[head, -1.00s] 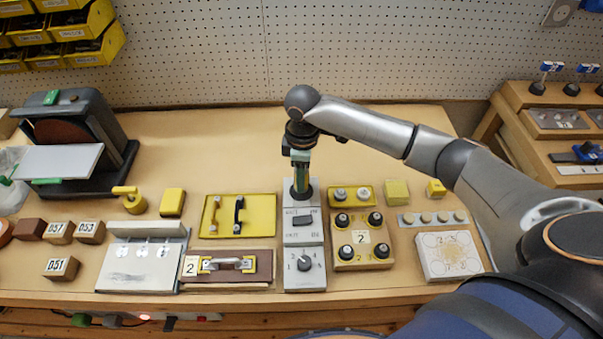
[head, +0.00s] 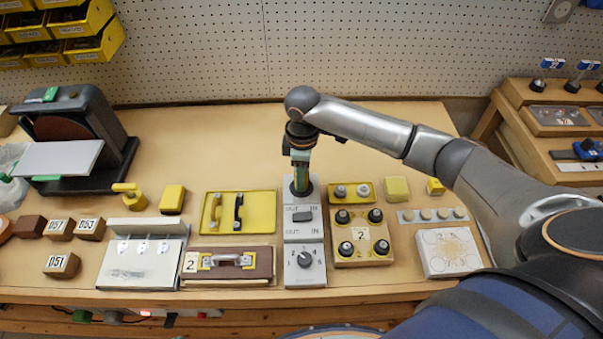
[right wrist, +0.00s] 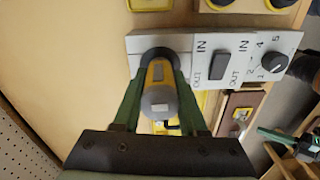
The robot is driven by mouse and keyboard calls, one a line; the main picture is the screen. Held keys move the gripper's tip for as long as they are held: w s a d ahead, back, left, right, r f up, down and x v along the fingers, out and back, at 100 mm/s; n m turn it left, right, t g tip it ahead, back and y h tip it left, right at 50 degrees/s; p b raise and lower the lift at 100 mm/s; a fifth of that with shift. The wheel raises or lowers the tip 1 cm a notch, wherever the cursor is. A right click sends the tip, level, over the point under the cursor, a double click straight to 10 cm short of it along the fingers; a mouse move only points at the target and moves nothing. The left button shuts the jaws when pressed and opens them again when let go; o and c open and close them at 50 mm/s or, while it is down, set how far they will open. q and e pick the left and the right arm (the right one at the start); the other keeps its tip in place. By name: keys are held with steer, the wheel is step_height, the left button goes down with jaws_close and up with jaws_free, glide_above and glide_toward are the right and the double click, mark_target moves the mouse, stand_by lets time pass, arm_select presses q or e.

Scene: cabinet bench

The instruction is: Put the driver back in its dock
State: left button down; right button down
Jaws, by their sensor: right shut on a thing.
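The driver (right wrist: 158,90), grey and yellow, is between the green fingers of my right gripper (right wrist: 160,95) in the right wrist view. The gripper is shut on it. The driver's far end meets a dark round opening at the end of the grey dock panel (right wrist: 138,48); how deep it sits is hidden. In the head view my right gripper (head: 300,175) points down over the back end of the dock panel (head: 304,232), and its fingers largely hide the driver. My left gripper is not in view.
The dock panel has an IN/OUT rocker switch (head: 303,216) and a numbered knob (head: 305,259). A yellow plate with two handles (head: 256,212) is to its left. A wooden block with black knobs (head: 343,250) is close on its right. The bench behind is clear.

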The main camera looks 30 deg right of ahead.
steer(key=shift+f, duration=0.75)
stand_by(0.6)
steer(key=shift+c, duration=0.7)
jaws_free()
steer(key=shift+r, duration=0.1)
steer(key=shift+r, duration=3.4)
steer(key=shift+s, duration=0.1)
